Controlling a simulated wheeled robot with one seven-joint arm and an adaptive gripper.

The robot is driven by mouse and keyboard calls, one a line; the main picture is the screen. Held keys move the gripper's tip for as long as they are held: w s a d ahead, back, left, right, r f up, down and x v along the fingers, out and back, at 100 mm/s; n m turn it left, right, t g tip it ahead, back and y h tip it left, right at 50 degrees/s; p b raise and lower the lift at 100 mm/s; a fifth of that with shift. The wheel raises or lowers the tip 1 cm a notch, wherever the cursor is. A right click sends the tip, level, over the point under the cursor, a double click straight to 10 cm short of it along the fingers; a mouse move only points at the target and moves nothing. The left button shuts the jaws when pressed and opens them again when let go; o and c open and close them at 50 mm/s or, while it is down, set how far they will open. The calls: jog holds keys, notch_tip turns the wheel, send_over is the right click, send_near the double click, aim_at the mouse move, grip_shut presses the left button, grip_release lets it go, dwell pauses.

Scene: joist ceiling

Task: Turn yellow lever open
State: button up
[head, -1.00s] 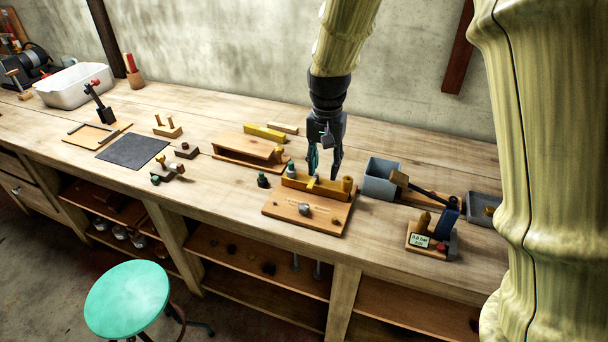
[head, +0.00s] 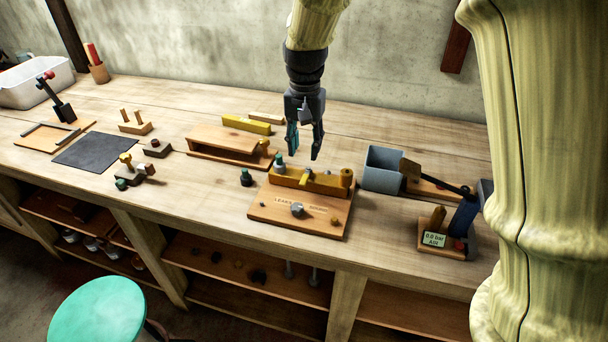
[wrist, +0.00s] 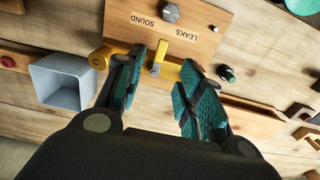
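The yellow lever (head: 305,177) is a small bright yellow bar on a yellow valve body (head: 325,182), mounted on a wooden board (head: 270,207) marked LEAKS and SOUND. In the wrist view the lever (wrist: 160,55) shows beyond and between my fingertips, pointing toward the board's lettering. My gripper (head: 303,155) is open and empty, pointing down just above and behind the valve body. Its teal-padded fingers also show in the wrist view (wrist: 161,85), spread apart, and appear not to touch the lever. The fingers hide part of the valve body there.
A dark bottle with a green cap (head: 246,177) stands left of the board. A grey open bin (head: 383,168) is close on its right, with a gauge block (head: 435,240) reading 0.0 bar farther right. A wooden shelf piece (head: 225,148) lies left behind. The bench front is clear.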

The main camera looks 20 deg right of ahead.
aim_at(304, 179)
notch_tip(304, 179, down, 10)
jog(key=shift+a+r+p, duration=0.1)
jog(key=shift+a+p, duration=0.05)
jog(key=shift+p, duration=0.95)
jog(key=shift+w, duration=0.1)
grip_shut()
